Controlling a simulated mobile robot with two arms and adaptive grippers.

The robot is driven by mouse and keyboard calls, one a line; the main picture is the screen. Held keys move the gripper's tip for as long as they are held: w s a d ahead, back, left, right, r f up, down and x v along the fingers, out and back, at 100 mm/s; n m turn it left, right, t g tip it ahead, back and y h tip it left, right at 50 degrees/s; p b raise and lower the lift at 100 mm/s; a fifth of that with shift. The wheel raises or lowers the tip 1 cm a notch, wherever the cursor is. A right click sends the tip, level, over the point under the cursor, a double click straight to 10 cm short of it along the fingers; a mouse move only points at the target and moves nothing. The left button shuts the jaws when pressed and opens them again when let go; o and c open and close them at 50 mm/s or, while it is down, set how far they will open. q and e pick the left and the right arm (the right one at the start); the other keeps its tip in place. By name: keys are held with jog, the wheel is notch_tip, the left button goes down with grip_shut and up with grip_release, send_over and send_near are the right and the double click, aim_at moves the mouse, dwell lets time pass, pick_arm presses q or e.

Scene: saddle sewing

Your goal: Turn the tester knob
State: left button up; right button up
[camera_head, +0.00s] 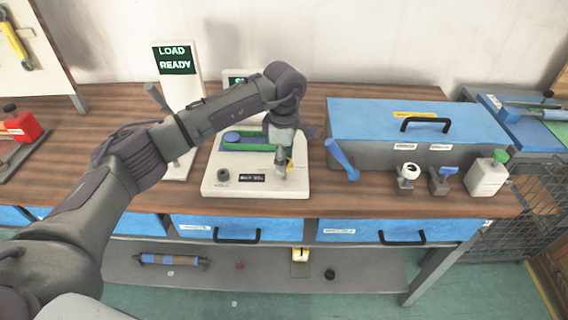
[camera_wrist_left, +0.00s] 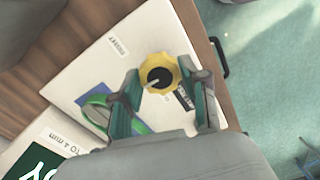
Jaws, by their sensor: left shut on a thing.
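The tester (camera_head: 215,187) is a white, low box with a green-and-blue area on top and a small dark label on its front; it stands on the wooden bench. Its yellow knob (camera_wrist_left: 160,73) has a black centre with a pale pointer line. My left gripper (camera_wrist_left: 160,72) has one fingertip on each side of the knob and is shut on it. In the head view, my left gripper (camera_head: 284,165) reaches down onto the right part of the tester and hides most of the knob. My right gripper is not in view.
A blue toolbox (camera_head: 370,118) stands right of the tester. A blue-handled tool (camera_head: 341,158), small stamps and a white bottle (camera_head: 487,176) stand in front of it. A "LOAD READY" sign (camera_head: 176,60) stands behind left. A red device (camera_head: 20,128) sits far left.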

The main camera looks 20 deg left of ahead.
pick_arm(q)
jog(key=n+b, duration=0.2)
jog(key=n, duration=0.3)
jog(key=shift+n, duration=0.3)
jog(key=n+b, duration=0.1)
jog(key=n, duration=0.4)
jog(key=shift+r+b, duration=0.1)
jog(key=shift+b, duration=0.2)
jog(key=shift+n, duration=0.3)
jog(key=o, duration=1.1)
jog(key=shift+o, duration=0.2)
notch_tip(320, 180, up, 12)
